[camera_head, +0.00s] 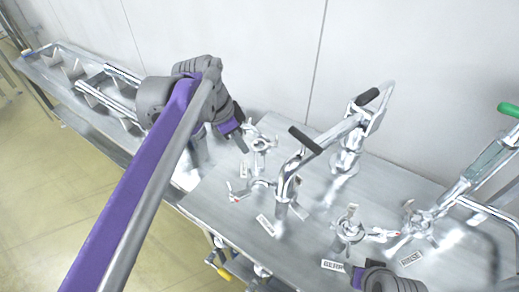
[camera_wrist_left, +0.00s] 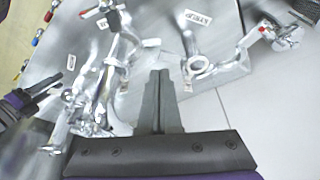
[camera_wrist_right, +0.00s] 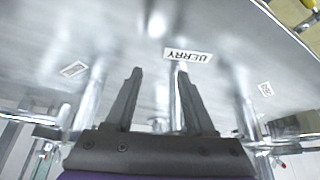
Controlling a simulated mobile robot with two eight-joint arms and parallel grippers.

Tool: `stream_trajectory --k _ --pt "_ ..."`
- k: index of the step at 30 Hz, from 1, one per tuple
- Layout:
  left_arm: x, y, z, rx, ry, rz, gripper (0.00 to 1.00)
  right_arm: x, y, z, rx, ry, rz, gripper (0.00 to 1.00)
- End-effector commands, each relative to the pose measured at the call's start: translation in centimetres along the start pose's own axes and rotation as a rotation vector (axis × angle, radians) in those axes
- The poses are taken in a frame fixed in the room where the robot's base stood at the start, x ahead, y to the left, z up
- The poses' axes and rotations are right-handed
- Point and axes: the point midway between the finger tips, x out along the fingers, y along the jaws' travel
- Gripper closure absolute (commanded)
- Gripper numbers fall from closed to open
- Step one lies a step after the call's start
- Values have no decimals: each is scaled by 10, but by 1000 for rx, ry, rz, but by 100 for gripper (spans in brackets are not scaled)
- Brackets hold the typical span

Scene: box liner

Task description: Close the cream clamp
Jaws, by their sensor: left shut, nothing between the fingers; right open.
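No label reads clearly as cream, so I cannot tell for sure which clamp is the cream one. The contact with any clamp cannot be told. My right gripper (camera_wrist_right: 160,72) is open and empty, facing the label BERRY (camera_wrist_right: 188,54).
Bent steel pipes with black handles (camera_head: 306,140) rise from the worktop (camera_head: 225,200). Other clamps stand at the front (camera_head: 349,230) and right (camera_head: 418,224), by labels BERRY and RINSE (camera_head: 411,258). A green-handled pipe (camera_head: 490,158) is at the far right. The wall stands close behind.

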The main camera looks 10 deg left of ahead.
Motion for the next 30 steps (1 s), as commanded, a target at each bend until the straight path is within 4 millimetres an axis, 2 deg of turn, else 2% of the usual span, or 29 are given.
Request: stream_trajectory --k 5,12,18,23,30 --pt "20 0 -1 7 0 3 100 2 0 2 0 -1 0 45" --pt "64 0 -1 6 0 3 100 4 0 4 0 -3 0 45" --pt "90 0 0 4 0 1 100 5 0 5 0 -4 0 45" --pt "98 0 0 4 0 1 100 6 0 6 0 -4 0 45" --pt "98 0 0 3 0 1 100 6 0 5 0 -4 0 45"
